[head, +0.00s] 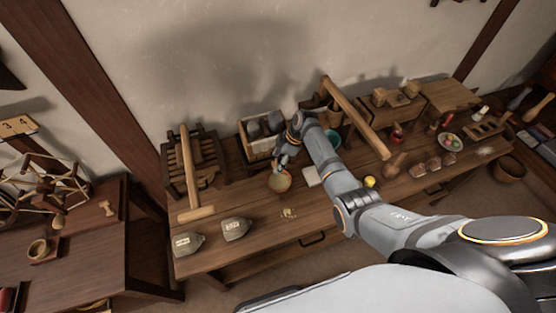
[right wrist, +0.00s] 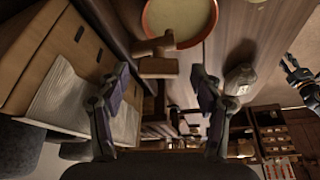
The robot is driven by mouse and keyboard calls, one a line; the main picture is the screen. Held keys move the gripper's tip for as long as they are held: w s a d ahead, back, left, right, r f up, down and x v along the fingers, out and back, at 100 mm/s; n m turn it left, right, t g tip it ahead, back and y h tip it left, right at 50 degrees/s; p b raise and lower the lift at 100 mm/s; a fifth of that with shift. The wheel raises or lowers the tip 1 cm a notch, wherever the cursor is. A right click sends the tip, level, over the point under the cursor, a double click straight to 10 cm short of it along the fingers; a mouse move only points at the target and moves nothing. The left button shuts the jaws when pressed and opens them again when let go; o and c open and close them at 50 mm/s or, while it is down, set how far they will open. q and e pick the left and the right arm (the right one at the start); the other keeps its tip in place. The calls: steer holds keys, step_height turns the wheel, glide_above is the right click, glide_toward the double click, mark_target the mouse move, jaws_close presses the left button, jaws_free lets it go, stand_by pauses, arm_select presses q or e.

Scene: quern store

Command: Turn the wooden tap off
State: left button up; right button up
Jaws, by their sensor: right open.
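The wooden tap (right wrist: 158,66) shows in the right wrist view as a light brown handle and block beside the rim of a round bowl (right wrist: 148,22) with pale contents. My right gripper (right wrist: 161,78) is open, with a finger on each side of the tap in that view. I cannot tell whether either finger touches it. In the head view my right gripper (head: 283,160) is just behind the bowl (head: 279,183), and the tap cannot be made out there. A dark jointed shape at the right edge of the wrist view looks like my left gripper (right wrist: 292,66); its jaws are unclear.
A wooden box (head: 262,149) with grey lumps stands behind the bowl. A white sheet (head: 313,175) lies right of the bowl.

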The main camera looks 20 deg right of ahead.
steer(key=shift+w+f, duration=0.1)
steer(key=shift+c, duration=0.3)
steer(key=c, duration=1.1)
steer(key=shift+r+m+t+p, duration=0.25)
steer(key=shift+m+t+p, duration=0.15)
steer(key=shift+m+p, duration=0.75)
steer(key=shift+s+a+m+h+p, duration=0.15)
steer(key=shift+m+h+p, duration=0.25)
steer(key=shift+m+p, duration=0.5)
steer(key=m+t+p, duration=0.1)
steer(key=m+p, duration=0.2)
steer(key=shift+s+h, duration=0.1)
steer(key=shift+h, duration=0.3)
steer(key=m+t+h+p, duration=0.1)
steer(key=m+p, duration=0.1)
steer(key=m, duration=0.1)
steer(key=shift+f+m, duration=0.1)
steer(key=shift+m, duration=0.25)
steer(key=shift+a+f+m+h+p, duration=0.15)
steer(key=shift+m+h+p, duration=0.45)
steer(key=shift+m, duration=1)
steer(key=shift+m+h, duration=0.3)
